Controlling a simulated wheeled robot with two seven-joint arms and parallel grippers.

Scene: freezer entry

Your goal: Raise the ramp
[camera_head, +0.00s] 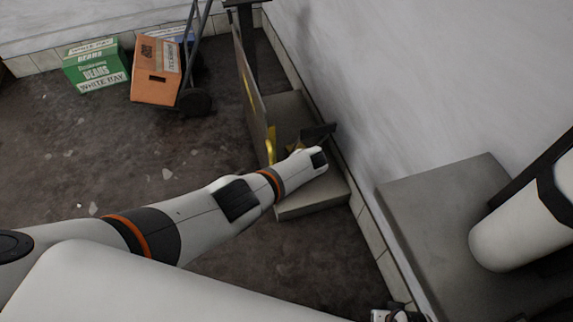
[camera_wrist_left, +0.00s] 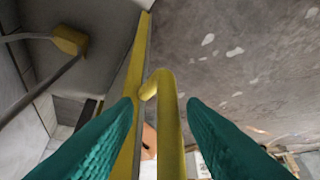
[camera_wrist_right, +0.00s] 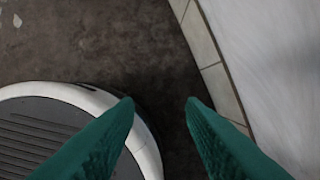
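The ramp (camera_head: 251,88) is a grey panel standing steeply on edge beside a low grey step. It has a yellow bar handle (camera_head: 271,150) near its near end. In the left wrist view the handle (camera_wrist_left: 168,115) rises between the teal fingers of my left gripper (camera_wrist_left: 160,101), with a gap on both sides. The ramp's yellow edge (camera_wrist_left: 136,65) runs beside the left finger. In the head view my left wrist mostly hides those fingers. My right gripper (camera_wrist_right: 160,100) is open and empty above the dark floor, away from the ramp.
A grey step (camera_head: 312,195) and a larger grey block (camera_head: 440,205) stand along the white wall (camera_head: 400,80). A hand truck (camera_head: 194,100) with an orange box (camera_head: 156,75) and a green box (camera_head: 96,65) stand at the upper left. The floor left of the ramp is open.

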